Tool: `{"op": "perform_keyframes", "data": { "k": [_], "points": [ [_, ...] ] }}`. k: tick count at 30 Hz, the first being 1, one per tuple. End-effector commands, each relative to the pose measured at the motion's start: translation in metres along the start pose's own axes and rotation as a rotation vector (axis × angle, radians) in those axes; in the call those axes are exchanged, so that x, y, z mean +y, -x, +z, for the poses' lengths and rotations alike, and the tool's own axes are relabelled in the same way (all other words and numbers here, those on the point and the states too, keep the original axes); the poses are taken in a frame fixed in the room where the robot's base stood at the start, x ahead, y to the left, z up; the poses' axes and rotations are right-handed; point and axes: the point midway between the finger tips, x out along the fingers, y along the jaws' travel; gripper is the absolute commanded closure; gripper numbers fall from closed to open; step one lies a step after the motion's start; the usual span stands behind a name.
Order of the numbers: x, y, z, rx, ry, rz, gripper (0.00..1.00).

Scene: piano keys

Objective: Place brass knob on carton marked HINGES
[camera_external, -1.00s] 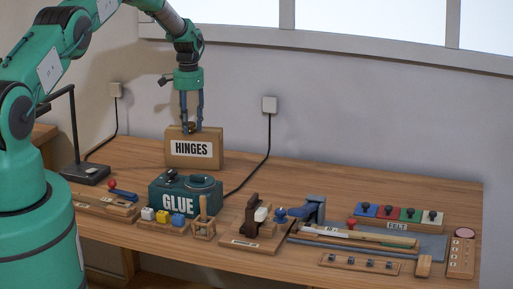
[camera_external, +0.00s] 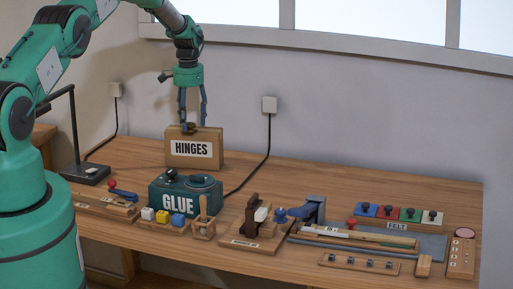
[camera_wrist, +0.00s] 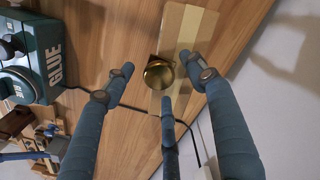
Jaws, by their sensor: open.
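The brass knob (camera_external: 190,128) sits on top of the brown carton marked HINGES (camera_external: 209,161), which stands upright at the back of the bench. In the wrist view the round, shiny knob (camera_wrist: 158,74) is near one long edge of the carton top (camera_wrist: 188,28). My gripper (camera_external: 194,123) is just above the carton, with its fingers spread on either side of the knob. In the wrist view my gripper (camera_wrist: 158,72) is open, with clear gaps between its fingers and the knob. The knob's underside is hidden.
A dark green GLUE box (camera_external: 180,203) stands in front of the carton. Several small wooden racks and tools fill the front and right of the bench. A black cable (camera_external: 268,140) hangs behind. The bench right of the carton (camera_external: 320,182) is clear.

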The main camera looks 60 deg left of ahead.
Motion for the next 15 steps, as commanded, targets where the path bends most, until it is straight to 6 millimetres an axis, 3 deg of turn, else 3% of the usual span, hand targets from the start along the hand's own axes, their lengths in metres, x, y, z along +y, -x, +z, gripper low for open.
{"op": "perform_keyframes", "data": {
  "k": [15],
  "points": [
    [0.000, 0.079, 0.000, 0.000, 0.000, 0.000, 0.44]
  ]
}}
